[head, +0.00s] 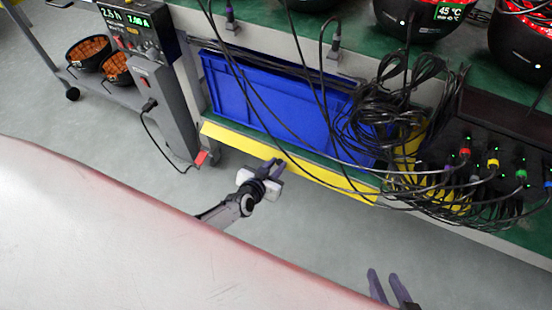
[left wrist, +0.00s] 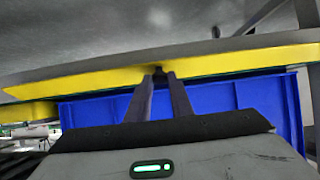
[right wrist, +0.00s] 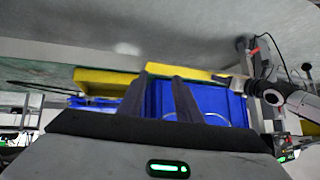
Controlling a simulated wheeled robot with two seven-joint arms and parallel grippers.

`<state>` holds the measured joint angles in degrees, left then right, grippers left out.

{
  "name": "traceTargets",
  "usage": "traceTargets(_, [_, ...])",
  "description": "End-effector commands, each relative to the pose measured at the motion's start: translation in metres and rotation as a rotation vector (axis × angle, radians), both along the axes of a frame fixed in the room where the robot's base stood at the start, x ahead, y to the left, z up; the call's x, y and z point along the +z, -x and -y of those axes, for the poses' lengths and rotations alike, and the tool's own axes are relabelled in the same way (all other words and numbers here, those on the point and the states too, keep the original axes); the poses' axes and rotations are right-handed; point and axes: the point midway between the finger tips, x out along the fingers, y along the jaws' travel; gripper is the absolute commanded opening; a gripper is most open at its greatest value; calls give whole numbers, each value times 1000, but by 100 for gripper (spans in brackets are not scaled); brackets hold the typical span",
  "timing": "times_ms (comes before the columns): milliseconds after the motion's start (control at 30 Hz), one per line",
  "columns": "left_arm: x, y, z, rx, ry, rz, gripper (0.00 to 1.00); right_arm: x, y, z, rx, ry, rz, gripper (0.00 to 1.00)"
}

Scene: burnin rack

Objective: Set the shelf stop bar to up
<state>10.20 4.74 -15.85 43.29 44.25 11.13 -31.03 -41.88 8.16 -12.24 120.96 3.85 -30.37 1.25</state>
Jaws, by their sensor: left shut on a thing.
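The shelf stop bar, a long yellow strip (head: 325,178), runs along the front edge of the lower shelf below a blue bin (head: 240,95). In the left wrist view the bar (left wrist: 90,82) crosses the picture in front of the bin (left wrist: 85,115). My left gripper (head: 276,166) is at the middle of the bar, shut on it. In the left wrist view its fingertips (left wrist: 160,73) meet at a small dark part on the bar. My right gripper (head: 387,280) is open and empty, low in the head view and away from the shelf. The bar also shows in the right wrist view (right wrist: 195,73).
Black cables (head: 390,110) hang over the bin and gather at the right beside coloured plugs (head: 492,163). A grey power unit (head: 160,95) with a display stands at left. Dark round devices (head: 425,20) sit on the upper shelf. The floor before the bar is clear.

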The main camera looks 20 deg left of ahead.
Motion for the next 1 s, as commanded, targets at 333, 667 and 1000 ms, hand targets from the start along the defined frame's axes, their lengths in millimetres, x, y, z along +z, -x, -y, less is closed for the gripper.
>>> traceTargets(333, [8, -1, 1, -2, -3, -105, 0, 14, 1, 5, 19, 38, -22, 31])
traceTargets(667, [7, -2, 1, -1, -4, -128, 0, 16, 2, 5, 19, 40, -25, 31])
traceTargets(1000, [7, -2, 1, -2, -3, -127, 22, 14, 2, 5, 19, 40, -28, 31])
